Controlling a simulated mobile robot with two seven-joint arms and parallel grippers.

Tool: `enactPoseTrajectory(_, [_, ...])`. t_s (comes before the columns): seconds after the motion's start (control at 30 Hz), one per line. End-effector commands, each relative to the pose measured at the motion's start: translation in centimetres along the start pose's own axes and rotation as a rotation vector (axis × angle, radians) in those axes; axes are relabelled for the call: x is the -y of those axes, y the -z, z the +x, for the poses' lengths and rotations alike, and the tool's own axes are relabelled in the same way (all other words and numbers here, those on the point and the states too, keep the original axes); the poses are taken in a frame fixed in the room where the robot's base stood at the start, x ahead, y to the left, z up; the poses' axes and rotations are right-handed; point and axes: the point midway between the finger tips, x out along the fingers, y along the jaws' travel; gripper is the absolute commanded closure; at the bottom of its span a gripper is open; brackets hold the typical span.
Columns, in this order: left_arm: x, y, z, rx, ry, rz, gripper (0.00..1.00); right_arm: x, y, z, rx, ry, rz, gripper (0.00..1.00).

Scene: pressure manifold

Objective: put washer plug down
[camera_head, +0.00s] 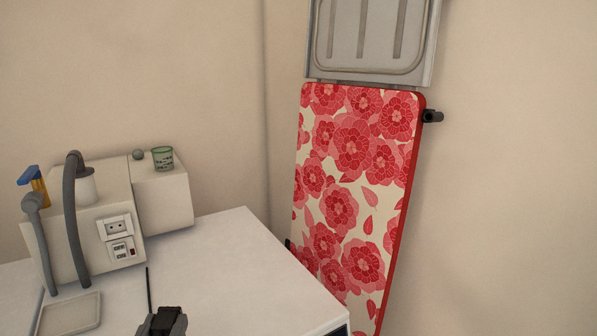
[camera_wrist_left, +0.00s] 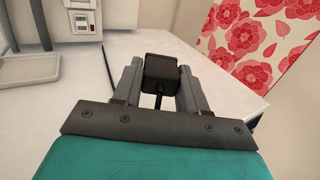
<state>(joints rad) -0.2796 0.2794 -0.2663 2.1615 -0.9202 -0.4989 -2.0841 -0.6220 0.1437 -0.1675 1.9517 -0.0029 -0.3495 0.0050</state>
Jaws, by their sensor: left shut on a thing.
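My left gripper (camera_head: 163,322) shows at the bottom edge of the head view, above the white worktop. In the left wrist view, its two grey fingers (camera_wrist_left: 158,88) are shut on a dark, boxy plug (camera_wrist_left: 161,68), which I take to be the washer plug. A thin black cord (camera_wrist_left: 107,68) runs along the worktop beside the left finger, and it also shows in the head view (camera_head: 149,288). Whether it joins the plug is hidden. A white socket plate (camera_head: 118,227) is on the front of the cream box. My right gripper is not in view.
The white worktop (camera_head: 235,255) is clear to the right. The cream box (camera_head: 90,220) with grey hoses (camera_head: 75,220) stands at the back left, and a green cup (camera_head: 162,158) is on top. A grey tray (camera_head: 70,313) lies left. A floral ironing board (camera_head: 345,190) leans at right.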

Motion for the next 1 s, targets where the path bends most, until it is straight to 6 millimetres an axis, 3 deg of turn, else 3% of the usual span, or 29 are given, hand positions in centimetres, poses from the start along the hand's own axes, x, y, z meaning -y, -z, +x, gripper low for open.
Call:
enactPoseTrajectory(0.1, [1.2,-0.4,-1.9,0.0,0.042,0.001,1.0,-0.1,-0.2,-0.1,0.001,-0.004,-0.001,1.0])
enactPoseTrajectory(0.2, [1.6,-0.6,-2.6,0.001,0.056,-0.001,1.0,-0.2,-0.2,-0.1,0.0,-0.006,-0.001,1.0])
enactPoseTrajectory(0.63, [2.4,-1.2,-2.8,0.007,0.096,0.003,1.0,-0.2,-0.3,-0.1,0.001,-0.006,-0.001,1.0])
enactPoseTrajectory(1.0, [7.5,-5.0,-3.8,0.012,0.369,0.008,1.0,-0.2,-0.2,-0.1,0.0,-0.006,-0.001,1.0])
